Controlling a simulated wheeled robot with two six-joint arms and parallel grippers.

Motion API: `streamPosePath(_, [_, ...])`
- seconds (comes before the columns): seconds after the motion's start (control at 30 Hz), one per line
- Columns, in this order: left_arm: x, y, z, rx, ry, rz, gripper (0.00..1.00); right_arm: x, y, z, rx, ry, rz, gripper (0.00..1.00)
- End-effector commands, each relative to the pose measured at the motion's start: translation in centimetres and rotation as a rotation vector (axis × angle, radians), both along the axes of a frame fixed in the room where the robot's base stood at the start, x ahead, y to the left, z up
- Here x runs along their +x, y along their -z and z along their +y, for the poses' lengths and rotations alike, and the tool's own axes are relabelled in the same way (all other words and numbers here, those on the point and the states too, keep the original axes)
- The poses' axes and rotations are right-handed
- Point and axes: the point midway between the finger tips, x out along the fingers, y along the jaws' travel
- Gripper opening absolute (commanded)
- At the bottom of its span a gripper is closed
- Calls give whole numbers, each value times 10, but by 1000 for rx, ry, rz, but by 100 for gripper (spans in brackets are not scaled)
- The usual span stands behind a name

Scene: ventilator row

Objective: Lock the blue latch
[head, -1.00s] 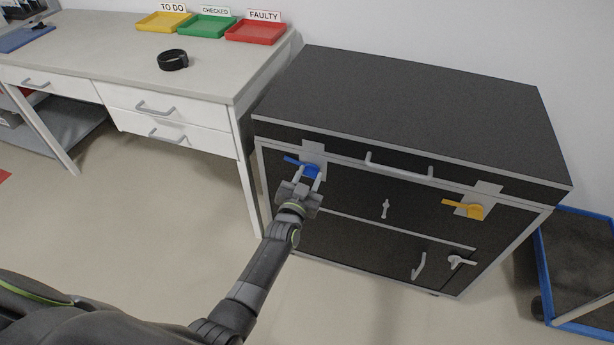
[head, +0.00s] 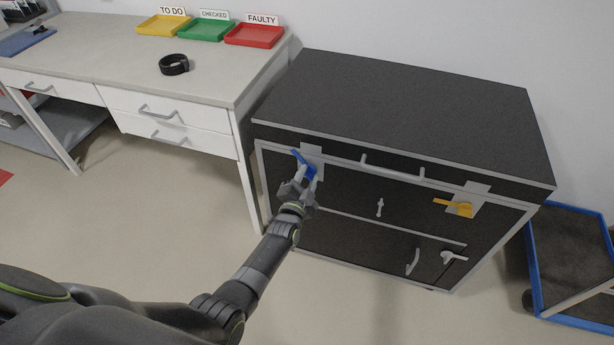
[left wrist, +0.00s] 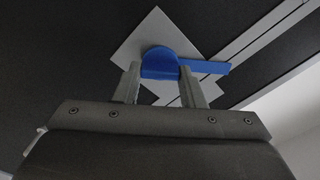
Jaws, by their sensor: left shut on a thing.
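The blue latch (head: 301,159) is on a light plate at the upper left of the black cabinet's front. Its lever points steeply up and to the left in the head view. My left gripper (head: 308,177) is shut on the blue latch's round hub. In the left wrist view the blue latch (left wrist: 160,63) sits between the two fingertips (left wrist: 160,80), and its lever reaches out past the finger on the right. My right gripper is not in view.
The black cabinet (head: 420,105) has a front bar handle (head: 392,172) and an orange latch (head: 458,208) at the right. A workbench (head: 110,70) with trays stands to the left. A blue-framed cart (head: 532,270) stands at the right.

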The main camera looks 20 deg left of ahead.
Motion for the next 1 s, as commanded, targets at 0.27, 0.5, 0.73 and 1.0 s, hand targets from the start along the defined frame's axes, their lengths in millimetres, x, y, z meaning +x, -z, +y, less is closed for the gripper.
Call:
streamPosePath(0.27, [1, -1, 0, 262, 0, -10, 0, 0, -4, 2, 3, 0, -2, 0])
streamPosePath(0.5, [1, 0, -1, 465, 0, -18, 0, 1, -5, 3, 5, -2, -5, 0])
streamPosePath(0.73, [1, 1, -1, 607, 0, -23, 0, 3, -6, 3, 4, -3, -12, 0])
streamPosePath(1.0, [1, 1, -1, 692, -1, -27, 0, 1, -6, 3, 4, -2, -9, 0])
